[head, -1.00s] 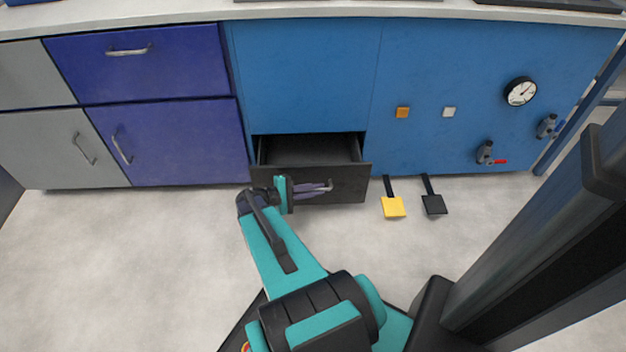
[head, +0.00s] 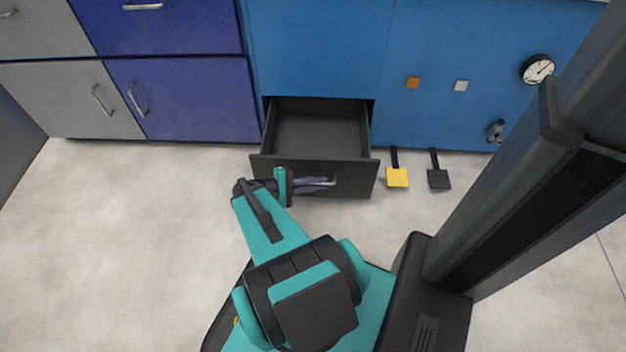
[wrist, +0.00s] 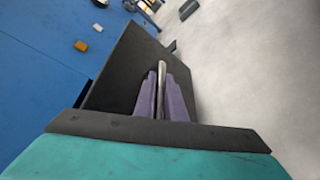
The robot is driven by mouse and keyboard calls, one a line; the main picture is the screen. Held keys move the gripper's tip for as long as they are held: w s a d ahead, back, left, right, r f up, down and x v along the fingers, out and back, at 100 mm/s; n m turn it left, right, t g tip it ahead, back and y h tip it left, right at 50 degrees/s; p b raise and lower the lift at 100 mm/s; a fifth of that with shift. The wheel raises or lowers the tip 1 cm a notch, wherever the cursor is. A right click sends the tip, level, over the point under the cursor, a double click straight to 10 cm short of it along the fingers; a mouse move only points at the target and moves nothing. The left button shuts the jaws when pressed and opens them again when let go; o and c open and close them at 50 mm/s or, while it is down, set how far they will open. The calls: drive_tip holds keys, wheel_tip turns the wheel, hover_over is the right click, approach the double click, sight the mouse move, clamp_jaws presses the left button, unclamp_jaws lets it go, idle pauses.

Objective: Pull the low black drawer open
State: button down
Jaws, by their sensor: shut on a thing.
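The low black drawer (head: 350,178) stands well out from the blue cabinet in the head view, and its empty inside shows from above. Its front panel also fills the middle of the wrist view (wrist: 122,70). My gripper (head: 328,183) is at the drawer front. In the wrist view its two purple fingers (wrist: 162,92) are shut on the drawer's metal handle (wrist: 162,70), one on each side of the bar. Part of the handle is hidden between the fingers.
A yellow pedal (head: 397,178) and a black pedal (head: 439,179) stick out low at the right of the drawer. The blue cabinet (head: 320,45) rises behind, with purple doors (head: 180,95) at its left. The pale floor (head: 130,230) at the left is clear.

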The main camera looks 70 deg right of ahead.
drive_tip(key=shift+s+a, duration=0.15)
drive_tip(key=shift+s, duration=0.15)
drive_tip(key=c, duration=1.8)
unclamp_jaws()
drive_tip(key=shift+w, duration=0.2)
